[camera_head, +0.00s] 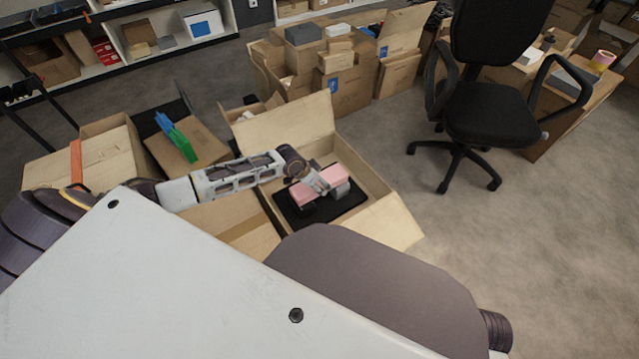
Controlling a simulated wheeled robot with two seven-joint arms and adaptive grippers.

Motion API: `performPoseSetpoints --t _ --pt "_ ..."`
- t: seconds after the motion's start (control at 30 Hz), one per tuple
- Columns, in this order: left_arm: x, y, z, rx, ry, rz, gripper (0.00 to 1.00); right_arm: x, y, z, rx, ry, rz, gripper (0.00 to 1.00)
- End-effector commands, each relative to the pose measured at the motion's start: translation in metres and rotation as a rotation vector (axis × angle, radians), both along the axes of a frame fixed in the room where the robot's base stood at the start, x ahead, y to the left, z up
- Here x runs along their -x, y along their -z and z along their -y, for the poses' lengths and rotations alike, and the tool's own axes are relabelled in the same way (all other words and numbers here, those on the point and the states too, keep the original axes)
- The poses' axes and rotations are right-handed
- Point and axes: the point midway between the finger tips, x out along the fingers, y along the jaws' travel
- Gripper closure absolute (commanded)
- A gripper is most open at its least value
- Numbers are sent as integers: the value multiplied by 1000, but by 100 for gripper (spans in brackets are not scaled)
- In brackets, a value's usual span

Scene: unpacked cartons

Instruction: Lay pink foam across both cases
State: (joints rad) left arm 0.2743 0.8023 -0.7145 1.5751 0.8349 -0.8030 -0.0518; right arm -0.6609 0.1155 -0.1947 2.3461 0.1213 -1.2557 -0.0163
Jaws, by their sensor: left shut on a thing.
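The pink foam (336,176) is a flat strip inside the open carton (374,185) at the middle of the head view. My left gripper (318,183) reaches in from the left and is shut on the foam near its middle, with foam showing on both sides of the fingers. A small grey block (342,190), perhaps one case, shows under the foam's right part. A dark shape near the foam's left end may be the other case; it blends into the black pad (345,209) on the carton floor. I cannot tell whether the foam touches either. My right gripper is out of view.
The carton's flaps stand open around it. A closed carton (95,150) and a box with green and blue items (178,140) are at left. More cartons (345,85) stand behind. An office chair (490,110) is at right; floor between is clear.

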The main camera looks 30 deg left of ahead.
Motion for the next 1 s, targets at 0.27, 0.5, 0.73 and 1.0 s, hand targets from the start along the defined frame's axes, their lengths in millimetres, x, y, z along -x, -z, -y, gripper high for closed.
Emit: performPoseSetpoints --t 0.27,0.5,0.73,1.0 --pt "0 0 0 0 1 1 56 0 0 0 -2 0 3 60" --pt "0 4 0 0 1 0 56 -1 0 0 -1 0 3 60" --pt "0 8 0 -1 0 1 56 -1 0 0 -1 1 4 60" --pt "0 9 0 -1 0 1 17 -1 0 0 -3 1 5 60"
